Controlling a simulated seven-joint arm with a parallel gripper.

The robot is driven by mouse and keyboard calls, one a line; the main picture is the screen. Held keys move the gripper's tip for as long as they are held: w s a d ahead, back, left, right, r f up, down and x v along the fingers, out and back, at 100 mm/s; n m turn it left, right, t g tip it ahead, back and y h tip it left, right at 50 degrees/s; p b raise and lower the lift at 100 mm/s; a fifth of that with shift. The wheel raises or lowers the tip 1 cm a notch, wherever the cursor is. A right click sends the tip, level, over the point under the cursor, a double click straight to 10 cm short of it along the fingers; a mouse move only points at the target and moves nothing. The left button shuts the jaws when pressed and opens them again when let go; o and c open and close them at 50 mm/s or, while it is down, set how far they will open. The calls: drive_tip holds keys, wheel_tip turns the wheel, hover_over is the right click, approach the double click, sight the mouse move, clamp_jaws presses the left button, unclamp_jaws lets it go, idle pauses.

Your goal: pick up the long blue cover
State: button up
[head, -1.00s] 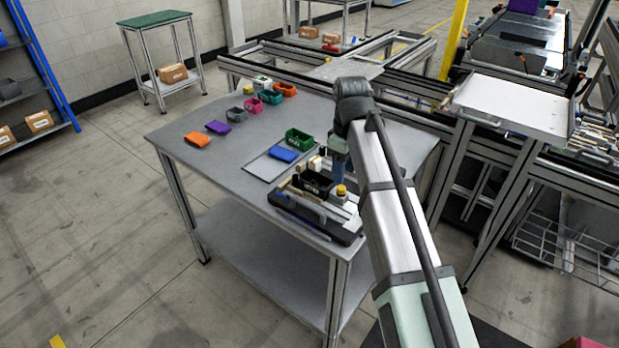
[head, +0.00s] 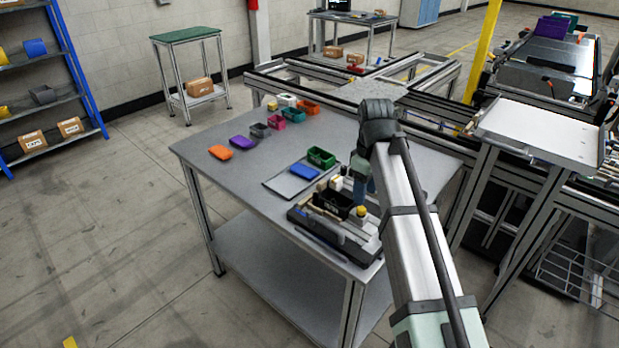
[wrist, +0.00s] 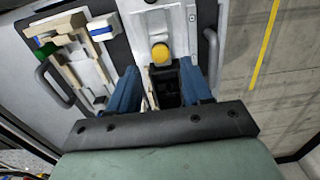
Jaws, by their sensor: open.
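A flat blue cover (head: 304,172) lies on a thin grey mat (head: 276,184) on the table, beside a green bin (head: 321,157). My gripper shows in the head view (head: 361,188) to the right of the cover, above the pallet fixture (head: 330,233); the arm partly hides it. In the wrist view, the two blue fingers of my gripper (wrist: 161,84) are apart, with a black bin (wrist: 166,80) and a yellow knob (wrist: 160,53) seen beyond and between them. The black bin also shows in the head view (head: 334,202). I cannot make out the blue cover in the wrist view.
An orange cover (head: 220,152) and a purple cover (head: 242,142) lie at the table's left. Several small coloured bins line the back, including a pink one (head: 276,122). A blue-and-white block (wrist: 102,28) sits on the fixture. The table's left front is clear.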

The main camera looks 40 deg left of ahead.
idle(0.5)
drive_tip(key=o, duration=0.7)
drive_tip(key=shift+s+a, duration=0.1)
drive_tip(key=shift+a, duration=0.05)
drive_tip(key=w+a+y, duration=0.1)
drive_tip(key=w+a, duration=0.5)
drive_tip(key=a, duration=0.8)
drive_tip(key=y, duration=0.4)
approach(308, 172)
drive_tip(key=shift+n, duration=0.4)
drive_tip(key=shift+x, duration=4.15)
